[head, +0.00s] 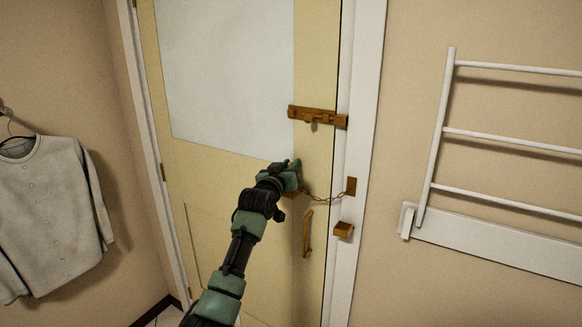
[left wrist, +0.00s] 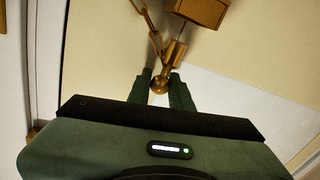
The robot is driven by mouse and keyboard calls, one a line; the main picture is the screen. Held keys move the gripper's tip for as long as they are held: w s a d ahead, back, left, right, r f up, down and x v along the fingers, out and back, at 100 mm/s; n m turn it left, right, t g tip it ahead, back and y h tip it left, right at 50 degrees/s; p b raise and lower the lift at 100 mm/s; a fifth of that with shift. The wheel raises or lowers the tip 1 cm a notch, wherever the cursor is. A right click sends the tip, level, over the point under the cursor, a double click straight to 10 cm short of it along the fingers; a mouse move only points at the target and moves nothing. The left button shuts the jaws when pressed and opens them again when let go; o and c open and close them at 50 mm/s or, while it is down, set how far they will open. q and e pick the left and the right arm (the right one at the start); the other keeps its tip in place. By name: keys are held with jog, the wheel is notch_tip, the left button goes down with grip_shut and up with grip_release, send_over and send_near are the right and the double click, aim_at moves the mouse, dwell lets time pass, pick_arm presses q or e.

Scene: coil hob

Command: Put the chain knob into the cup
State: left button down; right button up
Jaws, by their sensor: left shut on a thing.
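My left gripper (head: 296,168) is at the door, near its right edge, below the brass bolt. In the left wrist view the left gripper (left wrist: 161,88) is shut on the brass chain knob (left wrist: 160,84), whose round end shows between the fingertips. The brass chain (head: 322,197) sags from the knob to a plate on the door frame. A brass box (left wrist: 200,10), which looks like the cup, is close to the knob in the left wrist view, cut off by the top edge. The knob is outside it. In the head view my gripper mostly hides this spot.
A brass bolt (head: 318,117) sits above my gripper. A brass pull handle (head: 308,232) is below it. A brass block (head: 343,230) is on the white frame under the chain plate (head: 350,187). A white rack (head: 440,150) is at right, a hanging shirt (head: 48,215) at left.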

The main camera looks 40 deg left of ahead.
pick_arm(q)
jog(key=shift+f, duration=0.25)
jog(key=shift+f+b, duration=1)
jog(key=shift+f, duration=0.8)
jog(key=c, duration=1.2)
grip_release()
